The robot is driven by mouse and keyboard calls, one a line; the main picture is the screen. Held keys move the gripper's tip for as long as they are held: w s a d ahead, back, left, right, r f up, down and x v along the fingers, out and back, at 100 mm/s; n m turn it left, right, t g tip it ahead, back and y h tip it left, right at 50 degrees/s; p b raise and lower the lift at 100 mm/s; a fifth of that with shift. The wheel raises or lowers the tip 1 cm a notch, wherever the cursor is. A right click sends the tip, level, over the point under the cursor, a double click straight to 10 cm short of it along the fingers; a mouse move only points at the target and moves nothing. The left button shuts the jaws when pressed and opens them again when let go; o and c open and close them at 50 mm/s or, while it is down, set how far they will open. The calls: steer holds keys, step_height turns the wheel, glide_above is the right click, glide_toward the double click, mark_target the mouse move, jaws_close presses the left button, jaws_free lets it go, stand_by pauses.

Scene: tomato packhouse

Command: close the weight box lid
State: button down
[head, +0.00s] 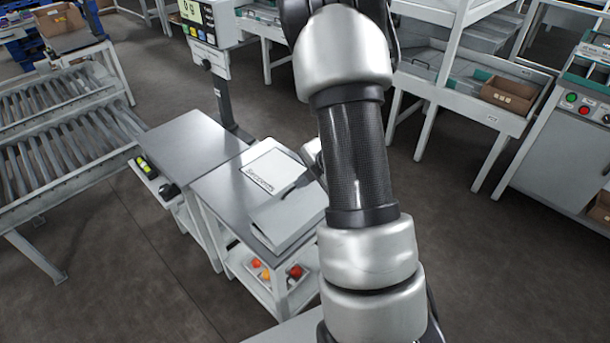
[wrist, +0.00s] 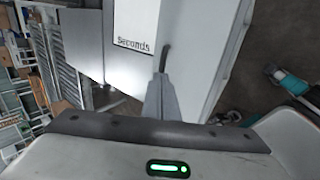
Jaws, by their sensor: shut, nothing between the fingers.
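A pale grey box-like thing with a broad flat top (head: 290,212), which appears to be the weight box, sits at the near right of the grey bench top. Its right part is hidden behind my arm. I cannot tell for sure whether its lid is fully down. My gripper (head: 288,192) is shut and empty, its dark fingertips at or just over the far edge of that flat top. In the wrist view the gripper (wrist: 166,55) points over the pale panel (wrist: 195,50); contact cannot be told.
A white board marked "Seconds" (head: 272,172) lies beside the box on the bench (head: 215,183). A scale with a display (head: 210,20) stands behind. Tomatoes (head: 266,274) sit on the shelf below. A roller conveyor (head: 60,150) is at left. Floor is clear at right.

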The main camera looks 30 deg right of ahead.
steer(key=shift+w+a+r+p, duration=0.1)
steer(key=shift+w+a+p, duration=0.05)
steer(key=shift+w+p, duration=0.2)
steer(key=shift+w+r+x, duration=0.15)
steer(key=shift+w+x, duration=0.05)
steer(key=shift+x, duration=0.9)
steer(key=shift+w+r+x, duration=0.1)
steer(key=shift+w+x, duration=0.05)
steer(key=shift+x, duration=1)
steer(key=shift+a, duration=0.1)
